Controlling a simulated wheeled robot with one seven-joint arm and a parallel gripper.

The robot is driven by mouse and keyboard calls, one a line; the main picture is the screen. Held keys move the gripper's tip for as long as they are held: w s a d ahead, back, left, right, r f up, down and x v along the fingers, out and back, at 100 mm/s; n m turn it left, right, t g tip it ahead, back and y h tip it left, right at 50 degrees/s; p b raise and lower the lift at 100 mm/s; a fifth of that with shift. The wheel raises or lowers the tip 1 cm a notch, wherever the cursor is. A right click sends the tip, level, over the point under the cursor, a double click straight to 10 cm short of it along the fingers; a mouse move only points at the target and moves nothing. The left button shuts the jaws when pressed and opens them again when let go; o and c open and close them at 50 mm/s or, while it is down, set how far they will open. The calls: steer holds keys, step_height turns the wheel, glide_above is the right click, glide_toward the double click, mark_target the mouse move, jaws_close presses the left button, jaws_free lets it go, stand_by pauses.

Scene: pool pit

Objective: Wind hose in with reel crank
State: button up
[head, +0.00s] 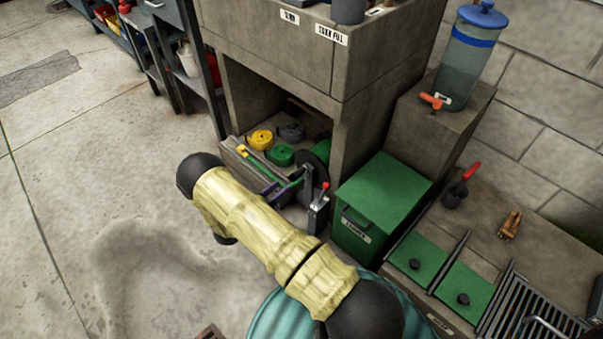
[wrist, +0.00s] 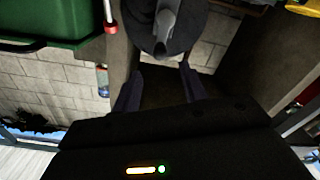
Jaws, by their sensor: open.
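The hose reel (head: 313,172) is a dark disc at the front of the low concrete cubby. Some green hose (head: 322,150) shows behind it. In the wrist view the reel's black disc (wrist: 190,30) is at the top, with a grey crank part (wrist: 166,24) pointing down from it. My gripper (head: 284,191) is just left of the reel in the head view. In the wrist view its two dark fingers (wrist: 160,75) are spread with an empty gap. The crank's end appears just beyond that gap; I cannot tell whether they touch.
A red-tipped lever (head: 325,186) on a grey post stands right of the reel; its red tip (wrist: 110,27) shows in the wrist view. A green box (head: 382,205) is close right. Yellow and green coils (head: 261,139) lie inside the cubby. Floor at left is clear.

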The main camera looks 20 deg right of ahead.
mark_target(304, 169)
steer(key=b+x, duration=0.3)
steer(key=x, duration=0.7)
steer(key=shift+f+b, duration=0.1)
steer(key=shift+b, duration=0.3)
steer(key=shift+w+d, duration=0.25)
steer(key=shift+d, duration=0.25)
steer(key=shift+c, duration=0.2)
steer(key=c, duration=0.8)
